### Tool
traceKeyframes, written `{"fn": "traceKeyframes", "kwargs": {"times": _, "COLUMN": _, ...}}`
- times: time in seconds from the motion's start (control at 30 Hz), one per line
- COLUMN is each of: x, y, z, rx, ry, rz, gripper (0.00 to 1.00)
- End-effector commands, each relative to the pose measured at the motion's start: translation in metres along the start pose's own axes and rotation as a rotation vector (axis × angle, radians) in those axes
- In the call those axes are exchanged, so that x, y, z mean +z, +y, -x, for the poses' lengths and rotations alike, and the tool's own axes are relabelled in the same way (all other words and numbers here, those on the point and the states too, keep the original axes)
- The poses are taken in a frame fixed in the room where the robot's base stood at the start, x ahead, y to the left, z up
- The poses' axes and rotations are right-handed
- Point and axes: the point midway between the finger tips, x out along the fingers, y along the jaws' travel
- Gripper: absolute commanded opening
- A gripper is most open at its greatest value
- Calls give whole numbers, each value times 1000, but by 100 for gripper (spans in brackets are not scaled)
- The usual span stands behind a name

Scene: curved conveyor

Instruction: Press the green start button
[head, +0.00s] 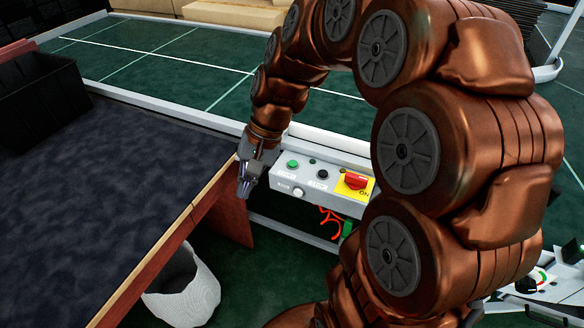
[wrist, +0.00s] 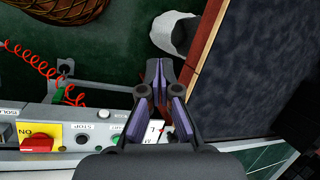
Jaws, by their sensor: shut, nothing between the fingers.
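The green start button (head: 292,164) is on the top face of a grey control box (head: 310,186), at its left end in the head view. My gripper (head: 243,190) is just left of the box, pointing down, with its tips apart from the button. In the wrist view my gripper (wrist: 159,75) is shut and empty, its tips beyond the box's edge. The box (wrist: 60,116) runs along the bottom left there.
Beside the button are a black stop button (head: 322,174), a white button (head: 298,192) and a red switch (head: 354,182) on yellow. A dark-topped table (head: 110,180) stands close left of my gripper. A white bin (head: 184,293) is below. Green conveyor belt (head: 170,58) lies behind.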

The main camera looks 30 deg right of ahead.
Motion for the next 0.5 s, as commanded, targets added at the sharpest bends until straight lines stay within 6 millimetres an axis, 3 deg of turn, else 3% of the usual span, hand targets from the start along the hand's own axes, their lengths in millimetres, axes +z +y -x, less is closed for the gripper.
{"fn": "traceKeyframes", "kwargs": {"times": 0.03, "x": -22, "y": 1, "z": -5, "rx": -39, "ry": 3, "rz": -60, "gripper": 0}}
{"fn": "traceKeyframes", "kwargs": {"times": 0.23, "x": -102, "y": 4, "z": -3, "rx": -198, "ry": 27, "rz": -289, "gripper": 0}}
{"fn": "traceKeyframes", "kwargs": {"times": 0.5, "x": -215, "y": 49, "z": 4, "rx": -407, "ry": 71, "rz": -610, "gripper": 0}}
